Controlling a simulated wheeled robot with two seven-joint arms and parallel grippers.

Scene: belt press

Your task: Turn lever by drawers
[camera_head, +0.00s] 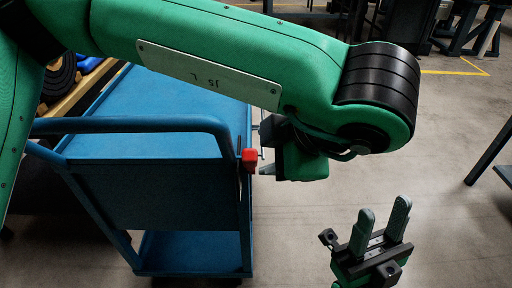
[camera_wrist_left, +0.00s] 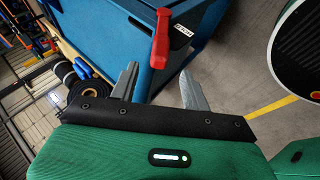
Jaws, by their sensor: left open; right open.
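A red lever (camera_head: 249,160) sticks out at the right end of the blue cart, near the cart's handle. It also shows upright in the left wrist view (camera_wrist_left: 160,40), ahead of and between the fingers. My left gripper (camera_head: 266,150) is beside the lever, mostly hidden by its own green arm in the head view. In the left wrist view the left gripper (camera_wrist_left: 158,85) is open, its two fingers apart. I cannot tell whether it touches the lever. My right gripper (camera_head: 385,222) is open and empty over the floor at the lower right, pointing up in the picture.
The blue cart (camera_head: 150,190) has a curved handle bar (camera_head: 130,124) close to my left arm. A shelf with rolled dark material (camera_wrist_left: 82,88) stands to the left. The floor right of the cart is clear, with a dark table leg (camera_head: 490,155) at the right edge.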

